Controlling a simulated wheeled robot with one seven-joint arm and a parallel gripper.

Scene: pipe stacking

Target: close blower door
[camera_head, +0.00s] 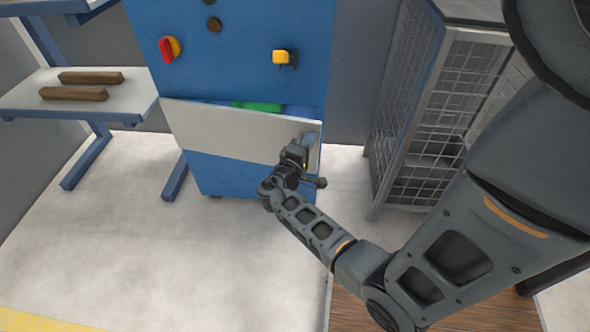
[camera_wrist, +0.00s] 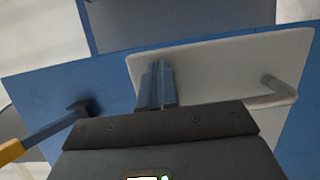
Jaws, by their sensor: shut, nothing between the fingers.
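The blower is a blue cabinet (camera_head: 232,60) in the head view. Its pale grey door (camera_head: 222,131) stands tilted outward a little at the top, and a green thing (camera_head: 258,106) shows in the gap above its upper edge. My gripper (camera_head: 308,139) is at the right end of the door, in front of its face. In the wrist view the shut, empty blue fingers (camera_wrist: 157,84) lie over the door panel (camera_wrist: 217,66), and a bar-like handle (camera_wrist: 281,88) shows to their right. I cannot tell whether the fingertips touch the door.
A shelf (camera_head: 75,95) with two brown bars (camera_head: 75,93) stands on the left. A wire-mesh cage (camera_head: 445,110) stands on the right. The floor in front is clear.

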